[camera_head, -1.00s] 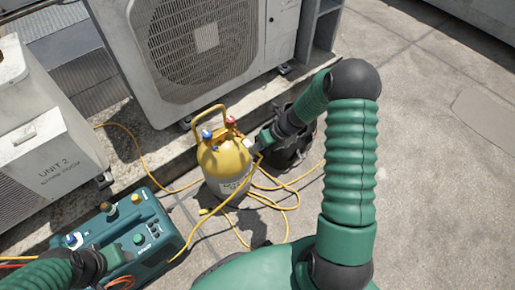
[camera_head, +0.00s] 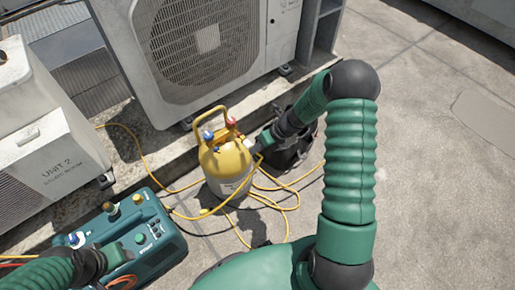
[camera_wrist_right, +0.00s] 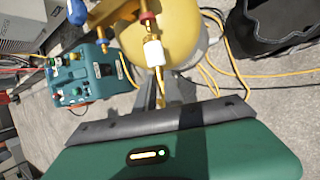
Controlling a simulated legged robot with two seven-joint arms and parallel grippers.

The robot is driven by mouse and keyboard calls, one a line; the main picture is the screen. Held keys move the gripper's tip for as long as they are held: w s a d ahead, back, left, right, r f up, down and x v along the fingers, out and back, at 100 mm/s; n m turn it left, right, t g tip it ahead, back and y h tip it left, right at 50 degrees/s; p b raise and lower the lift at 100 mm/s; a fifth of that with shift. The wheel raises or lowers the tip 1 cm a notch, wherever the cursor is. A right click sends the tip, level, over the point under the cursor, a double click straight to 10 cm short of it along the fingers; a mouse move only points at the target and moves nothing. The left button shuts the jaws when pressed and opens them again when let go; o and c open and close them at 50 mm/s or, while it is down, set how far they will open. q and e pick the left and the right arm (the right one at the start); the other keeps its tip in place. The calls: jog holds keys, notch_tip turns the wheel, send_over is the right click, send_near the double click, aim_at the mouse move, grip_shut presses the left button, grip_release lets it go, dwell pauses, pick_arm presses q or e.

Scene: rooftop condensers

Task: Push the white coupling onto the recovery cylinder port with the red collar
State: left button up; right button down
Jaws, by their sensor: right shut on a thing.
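The yellow recovery cylinder (camera_head: 226,172) stands upright on the roof. In the right wrist view, its port with the red collar (camera_wrist_right: 149,17) is at the top. The white coupling (camera_wrist_right: 154,53) is just below the port, in line with brass fitting between them; I cannot tell whether it is fully seated. My right gripper (camera_head: 262,142) is at the cylinder's right side, shut on the coupling's yellow hose end (camera_wrist_right: 161,91). My left gripper (camera_head: 116,256) is over the teal machine (camera_head: 158,262); its jaws are too small to read.
A large condenser (camera_head: 210,50) stands behind the cylinder, and another unit (camera_head: 50,160) is at the left. A black bucket-like bag (camera_head: 290,157) is right of the cylinder. Yellow hose (camera_head: 292,207) loops on the ground. The roof at right is clear.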

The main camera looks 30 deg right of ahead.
jog(key=shift+w+a+p, duration=0.15)
jog(key=shift+w+p, duration=0.85)
jog(key=shift+w, duration=0.3)
dwell(1.0)
jog(key=c, duration=1.4)
grip_release()
jog(key=shift+o, duration=0.2)
jog(key=s, duration=0.7)
jog(key=shift+s+d, duration=0.3)
